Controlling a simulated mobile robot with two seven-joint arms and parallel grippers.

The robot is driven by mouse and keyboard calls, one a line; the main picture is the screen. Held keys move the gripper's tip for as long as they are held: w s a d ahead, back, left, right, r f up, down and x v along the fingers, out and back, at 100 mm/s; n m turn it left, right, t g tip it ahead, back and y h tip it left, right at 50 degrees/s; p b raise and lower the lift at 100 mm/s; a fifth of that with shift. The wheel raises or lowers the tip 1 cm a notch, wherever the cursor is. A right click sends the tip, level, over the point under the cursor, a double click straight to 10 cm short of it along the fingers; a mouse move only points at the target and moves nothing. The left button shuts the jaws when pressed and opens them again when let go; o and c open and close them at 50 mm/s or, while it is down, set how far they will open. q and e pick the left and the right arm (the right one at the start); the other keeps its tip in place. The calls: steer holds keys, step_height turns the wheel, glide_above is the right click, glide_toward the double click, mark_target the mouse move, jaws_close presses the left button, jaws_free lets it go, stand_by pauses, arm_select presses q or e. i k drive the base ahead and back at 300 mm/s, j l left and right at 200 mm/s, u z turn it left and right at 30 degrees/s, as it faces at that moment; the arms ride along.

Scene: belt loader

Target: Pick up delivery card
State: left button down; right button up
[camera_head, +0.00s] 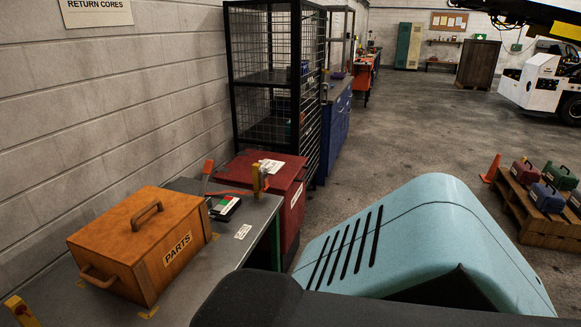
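No item is clearly readable as the delivery card. A small flat dark item with a white and green face (225,207) lies on the grey bench beside the wooden PARTS box; I cannot tell whether it is or holds the card. A white paper or label (270,166) is on top of the red cabinet, too small to read. Neither of my grippers is in view. A large light blue shell and a dark rounded part, seemingly mine, fill the lower right and hide part of the floor and bench.
The wooden PARTS box (140,243) stands on the grey bench (215,262). The red cabinet (292,200) and a black mesh cage (275,85) are beyond it. An orange cone (491,168) and a wooden pallet (540,225) with small cases stand right. The middle floor is clear.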

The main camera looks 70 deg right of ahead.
mark_target(275, 166)
steer(key=z, duration=2.1)
steer(key=i+l+z, duration=0.3)
steer(key=i, duration=0.2)
steer(key=i+z, duration=0.45)
steer(key=i, duration=0.85)
steer(key=i+u, duration=0.1)
steer(key=i, duration=0.6)
steer(key=i+l+u, duration=0.15)
steer(key=i, duration=0.5)
steer(key=i+l+u, duration=0.15)
steer(key=i+u, duration=0.3)
steer(key=i+l+u, duration=0.2)
steer(key=u, duration=0.3)
steer(key=i+l+u, duration=0.55)
steer(key=l+u, duration=0.35)
